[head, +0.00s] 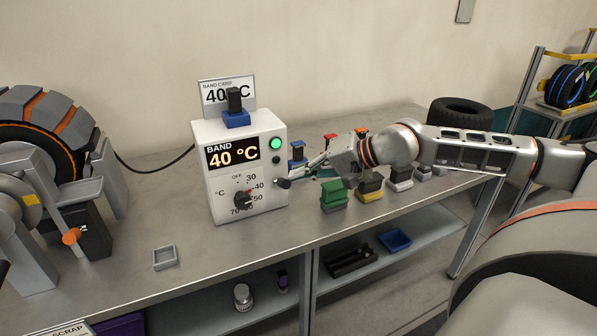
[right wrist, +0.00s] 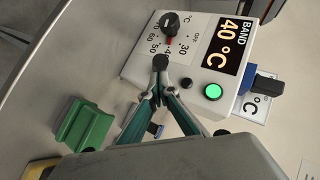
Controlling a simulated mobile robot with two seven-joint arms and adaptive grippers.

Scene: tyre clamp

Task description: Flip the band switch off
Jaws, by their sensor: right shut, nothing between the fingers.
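The white control box (head: 225,187) stands on the bench, its display reading BAND 40 °C and its green lamp (head: 275,143) lit. A small black round part (head: 276,158) sits below the lamp; I cannot tell whether it is the band switch. The dial knob (head: 242,198) has its red mark near 40; it also shows in the right wrist view (right wrist: 170,23). My right gripper (right wrist: 160,68) is shut and empty, its tips close to the box front between the dial and the black part. I cannot tell whether they touch. My left gripper is out of view.
A blue-based black block (head: 236,118) stands on the box before a sign. A green block (head: 334,196) and several other coloured blocks stand right of the box, beneath my right arm. A tyre machine (head: 45,175) is at left. A small grey tray (head: 164,257) lies on clear bench.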

